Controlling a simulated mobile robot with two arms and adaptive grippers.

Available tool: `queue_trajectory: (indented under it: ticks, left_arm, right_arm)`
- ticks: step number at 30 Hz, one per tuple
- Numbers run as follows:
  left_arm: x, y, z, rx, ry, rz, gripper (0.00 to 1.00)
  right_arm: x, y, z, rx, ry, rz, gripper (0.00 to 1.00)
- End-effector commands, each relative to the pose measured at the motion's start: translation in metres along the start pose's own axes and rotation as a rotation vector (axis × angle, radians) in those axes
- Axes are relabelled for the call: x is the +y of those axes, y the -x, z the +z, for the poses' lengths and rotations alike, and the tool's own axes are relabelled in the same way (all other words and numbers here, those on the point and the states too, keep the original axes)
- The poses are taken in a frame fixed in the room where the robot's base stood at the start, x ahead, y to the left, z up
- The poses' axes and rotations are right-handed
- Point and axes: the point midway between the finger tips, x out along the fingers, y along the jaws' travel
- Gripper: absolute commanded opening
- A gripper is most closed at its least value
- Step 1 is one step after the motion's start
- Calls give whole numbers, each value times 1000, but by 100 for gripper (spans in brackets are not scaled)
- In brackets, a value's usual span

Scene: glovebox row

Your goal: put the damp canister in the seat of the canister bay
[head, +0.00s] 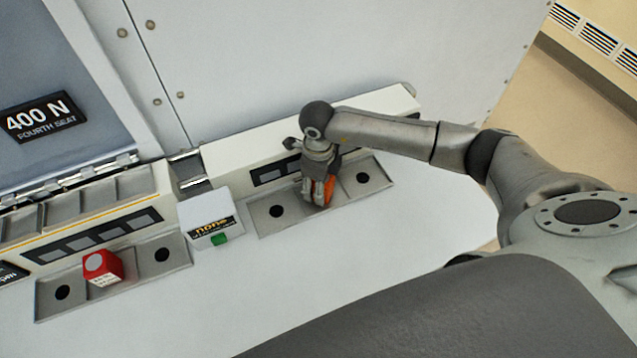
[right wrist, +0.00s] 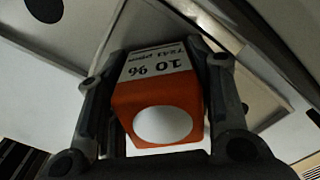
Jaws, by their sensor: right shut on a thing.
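My right gripper (head: 318,200) is shut on an orange canister (head: 329,190) over the middle of the right-hand grey tray (head: 292,222). In the right wrist view, the orange canister (right wrist: 160,100) is between the fingers of the gripper (right wrist: 160,115). It has a white round end and a white label with black figures. I cannot tell whether its base touches the tray. A red canister (head: 101,267) with a pale round top and a white label stands in the middle of the left-hand grey tray (head: 135,277). My left gripper is not in view.
A white box (head: 210,230) with a dark display reading "none" and a green button (head: 219,239) stands between the trays. A "400 N FOURTH SEAT" sign (head: 40,117) is on the panel at left. The white bench in front is clear.

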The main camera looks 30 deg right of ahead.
Motion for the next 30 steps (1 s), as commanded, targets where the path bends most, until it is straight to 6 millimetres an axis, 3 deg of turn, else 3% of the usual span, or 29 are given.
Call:
queue_trajectory:
  ticks: [5, 6, 10, 23, 26, 30]
  left_arm:
    - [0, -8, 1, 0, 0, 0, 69]
    - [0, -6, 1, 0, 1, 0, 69]
    - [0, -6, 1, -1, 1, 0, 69]
    - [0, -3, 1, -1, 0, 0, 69]
    - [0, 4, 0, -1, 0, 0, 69]
    - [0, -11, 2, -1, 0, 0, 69]
  right_arm:
    - [0, -8, 0, 1, 0, 0, 22]
    - [0, -6, -1, 2, 0, 1, 52]
    - [0, -7, -1, 4, 0, 1, 68]
    - [0, -4, -1, 3, 0, 1, 69]
    - [0, 4, -1, 2, 0, 1, 69]
    - [-1, 24, 1, -4, 2, -4, 69]
